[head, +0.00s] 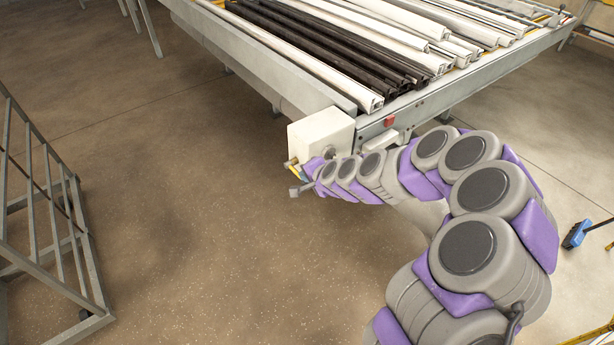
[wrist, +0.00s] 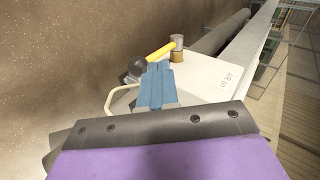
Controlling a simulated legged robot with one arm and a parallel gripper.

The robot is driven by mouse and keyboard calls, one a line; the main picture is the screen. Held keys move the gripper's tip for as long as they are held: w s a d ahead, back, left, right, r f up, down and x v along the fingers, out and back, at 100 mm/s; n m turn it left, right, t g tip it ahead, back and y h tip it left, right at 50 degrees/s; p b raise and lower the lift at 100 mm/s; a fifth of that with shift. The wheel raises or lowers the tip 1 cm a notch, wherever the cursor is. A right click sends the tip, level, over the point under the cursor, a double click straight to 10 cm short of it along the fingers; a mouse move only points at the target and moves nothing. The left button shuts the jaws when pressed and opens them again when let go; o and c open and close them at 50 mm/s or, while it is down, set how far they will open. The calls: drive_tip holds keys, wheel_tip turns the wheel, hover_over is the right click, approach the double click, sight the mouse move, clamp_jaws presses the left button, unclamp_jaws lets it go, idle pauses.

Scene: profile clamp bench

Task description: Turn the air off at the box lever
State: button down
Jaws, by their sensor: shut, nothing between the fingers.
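The pale air box (head: 322,132) is fixed at the near corner of the bench. In the wrist view the box (wrist: 212,88) carries small dark lettering. A yellow lever (wrist: 160,51) runs from a metal and brass fitting (wrist: 177,50) on the box toward a dark round part (wrist: 138,67). The lever also shows small in the head view (head: 296,171). My gripper (head: 300,189) is beside the box's lower left. In the wrist view its blue fingers (wrist: 157,82) are together and empty, close to the dark round part and lever. Whether they touch cannot be told.
The bench (head: 400,105) holds several white and dark profiles (head: 335,50). A red button (head: 389,121) is on its front edge. A metal rack (head: 50,215) stands at the left. A blue brush (head: 576,234) is at the right. The floor left of the box is clear.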

drive_tip(key=shift+s+d+f+b, duration=0.2)
drive_tip(key=shift+d+f, duration=0.1)
drive_tip(key=shift+f, duration=0.25)
drive_tip(key=shift+s+d+f+b, duration=0.1)
drive_tip(key=shift+s+d+f, duration=0.15)
drive_tip(key=shift+f, duration=0.3)
drive_tip(key=shift+f, duration=0.1)
drive_tip(key=p+v, duration=0.3)
drive_tip(key=v, duration=0.9)
drive_tip(key=shift+s+a+f+p, duration=0.15)
drive_tip(key=shift+s+a+p, duration=0.1)
drive_tip(key=shift+s+p, duration=0.1)
